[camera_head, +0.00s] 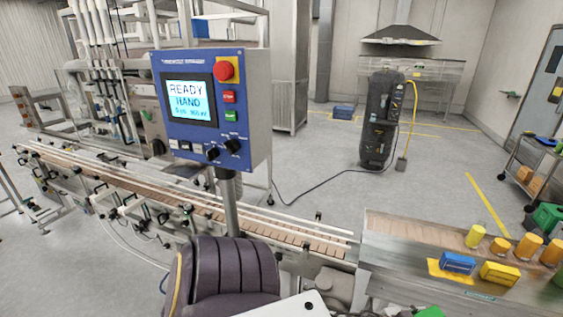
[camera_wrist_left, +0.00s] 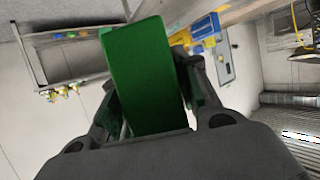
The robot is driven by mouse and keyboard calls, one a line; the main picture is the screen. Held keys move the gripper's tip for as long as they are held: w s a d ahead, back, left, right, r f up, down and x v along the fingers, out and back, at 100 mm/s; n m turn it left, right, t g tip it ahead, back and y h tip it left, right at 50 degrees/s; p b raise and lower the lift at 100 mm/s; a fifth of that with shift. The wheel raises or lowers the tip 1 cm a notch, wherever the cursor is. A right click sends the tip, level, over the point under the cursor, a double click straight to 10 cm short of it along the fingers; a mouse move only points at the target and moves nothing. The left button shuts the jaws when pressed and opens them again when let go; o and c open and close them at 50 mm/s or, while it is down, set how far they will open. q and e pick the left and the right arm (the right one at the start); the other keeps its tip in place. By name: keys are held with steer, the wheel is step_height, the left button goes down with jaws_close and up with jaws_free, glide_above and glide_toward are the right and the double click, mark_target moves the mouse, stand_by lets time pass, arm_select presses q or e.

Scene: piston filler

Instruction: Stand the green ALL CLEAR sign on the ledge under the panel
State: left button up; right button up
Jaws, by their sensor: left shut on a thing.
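The green sign (camera_wrist_left: 142,75) stands up between the fingers of my left gripper (camera_wrist_left: 150,85) in the left wrist view. The gripper is shut on it. The sign shows a plain green face there, and no lettering can be read. A small green patch (camera_head: 430,312), which looks like the sign's edge, shows at the bottom of the head view. The blue-fronted panel (camera_head: 205,100) stands on a grey post (camera_head: 228,200) left of centre, its screen reading READY HAND. I cannot make out a ledge under it. My right gripper is not in view.
A conveyor (camera_head: 270,232) runs behind the post. At its right end stand yellow and orange jars (camera_head: 528,246), a blue block (camera_head: 457,262) and a yellow block (camera_head: 499,274). My dark arm link (camera_head: 225,275) covers the area below the panel. The floor behind is largely open.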

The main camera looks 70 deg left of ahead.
arm_select(q)
steer(key=d+f+b, duration=0.2)
steer(key=f+b, duration=0.1)
steer(key=shift+d+n+y, duration=0.2)
steer(key=shift+n+y, duration=0.1)
steer(key=shift+y, duration=0.1)
stand_by(0.5)
steer(key=shift+f+b, duration=0.4)
steer(key=shift+b, duration=0.25)
